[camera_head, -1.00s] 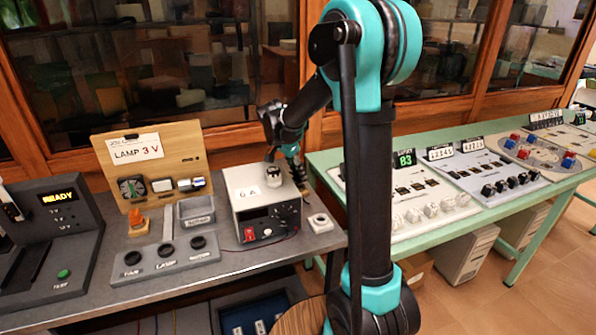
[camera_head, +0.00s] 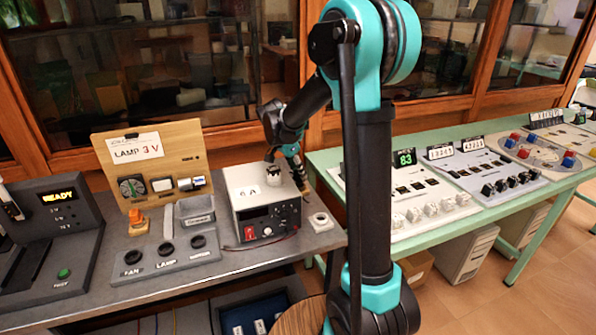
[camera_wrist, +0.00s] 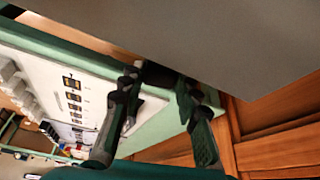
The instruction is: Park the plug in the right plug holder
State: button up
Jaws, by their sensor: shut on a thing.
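My gripper (camera_head: 300,180) points down at the back right of the grey power supply box, partly hidden by it. In the wrist view, the two dark fingers (camera_wrist: 157,88) are closed on a dark piece (camera_wrist: 157,74), taken as the plug; its shape is mostly hidden. A small white block with a round dark opening (camera_head: 320,221) stands at the bench's right front corner, apart from my gripper; it looks like the right plug holder.
The power supply box (camera_head: 262,225) stands beside my gripper. A grey panel (camera_head: 148,270) with FAN, LAMP and MOTOR sockets lies to its left. A wooden LAMP 3 V board (camera_head: 185,152) stands behind. A green table (camera_head: 320,160) is to the right.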

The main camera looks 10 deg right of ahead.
jog(key=shift+f, duration=0.95)
dwell(1.4)
jog(key=o, duration=1.2)
jog(key=shift+o, duration=0.5)
jog(key=o, duration=0.4)
jog(key=shift+r, duration=0.1)
jog(key=shift+r, duration=3.4)
